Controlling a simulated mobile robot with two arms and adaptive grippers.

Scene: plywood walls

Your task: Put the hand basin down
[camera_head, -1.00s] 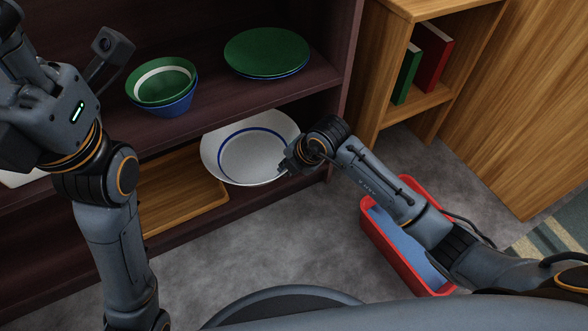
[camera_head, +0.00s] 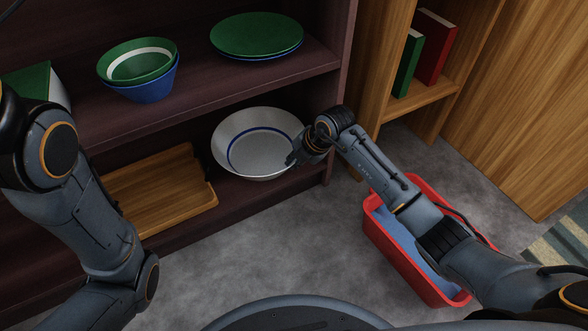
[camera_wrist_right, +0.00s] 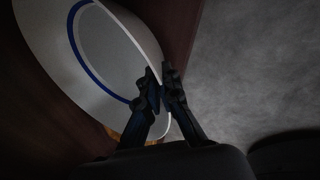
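The hand basin (camera_head: 257,152), white with a blue ring inside, is at the right end of the lower shelf, upright with its opening up. Whether its base touches the shelf I cannot tell. My right gripper (camera_head: 292,159) is at its right front rim. In the right wrist view, the fingers (camera_wrist_right: 160,75) are closed together with the basin's rim (camera_wrist_right: 132,42) between them. The left arm shows at the left of the head view, but its gripper is out of the picture.
The lower shelf (camera_head: 246,196) also holds a wooden tray (camera_head: 160,195) left of the basin. Bowls (camera_head: 140,72) and green plates (camera_head: 257,35) stand on the shelf above. A red crate (camera_head: 385,245) is on the floor under my right arm. A bookcase (camera_head: 385,65) stands at right.

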